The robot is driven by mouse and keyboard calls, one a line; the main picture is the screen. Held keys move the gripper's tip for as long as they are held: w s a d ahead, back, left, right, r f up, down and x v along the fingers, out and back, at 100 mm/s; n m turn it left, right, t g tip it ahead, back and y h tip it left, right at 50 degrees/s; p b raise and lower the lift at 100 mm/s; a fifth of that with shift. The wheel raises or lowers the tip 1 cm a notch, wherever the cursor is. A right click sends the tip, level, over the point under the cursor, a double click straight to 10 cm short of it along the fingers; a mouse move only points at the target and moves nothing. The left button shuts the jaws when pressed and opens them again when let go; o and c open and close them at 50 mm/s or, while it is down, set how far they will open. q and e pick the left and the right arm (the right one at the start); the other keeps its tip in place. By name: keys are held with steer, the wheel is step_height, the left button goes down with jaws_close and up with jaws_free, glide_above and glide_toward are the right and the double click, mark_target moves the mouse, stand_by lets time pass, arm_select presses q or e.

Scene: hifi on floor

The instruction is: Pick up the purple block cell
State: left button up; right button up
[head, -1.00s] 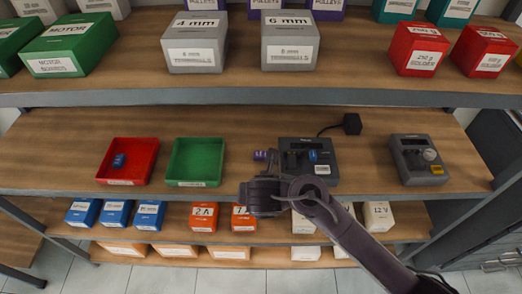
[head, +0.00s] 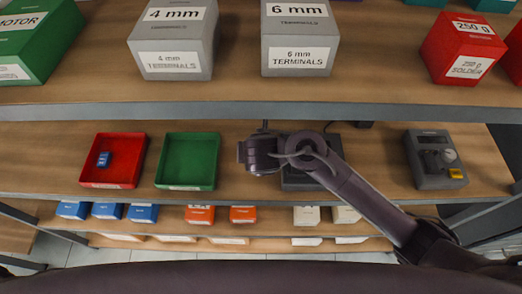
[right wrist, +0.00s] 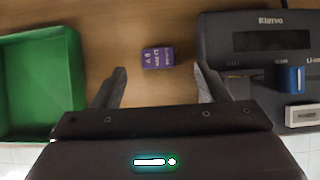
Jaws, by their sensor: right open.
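The purple block cell (right wrist: 158,57) lies on the wooden shelf, seen in the right wrist view between the green tray and the dark charger. My right gripper (right wrist: 160,85) is open, with one finger on each side of the cell's line and the cell just beyond the fingertips. Nothing is between the fingers. In the head view my right gripper (head: 265,130) is over the middle shelf, and its arm hides the cell. My left gripper is not in view.
The green tray (right wrist: 76,73) is empty at the left. A dark charger (right wrist: 225,57) holding a blue cell (right wrist: 290,80) stands close at the right. A red tray (head: 93,179) holds a blue cell. The upper shelf edge (head: 300,112) runs above the middle shelf.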

steer(key=x, duration=0.5)
steer(key=shift+s+a+f, duration=0.1)
steer(key=shift+s, duration=0.1)
steer(key=shift+w+f, duration=0.15)
steer(key=shift+f, duration=0.05)
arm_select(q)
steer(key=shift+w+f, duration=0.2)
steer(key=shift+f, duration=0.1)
arm_select(e)
steer(key=c, duration=1.1)
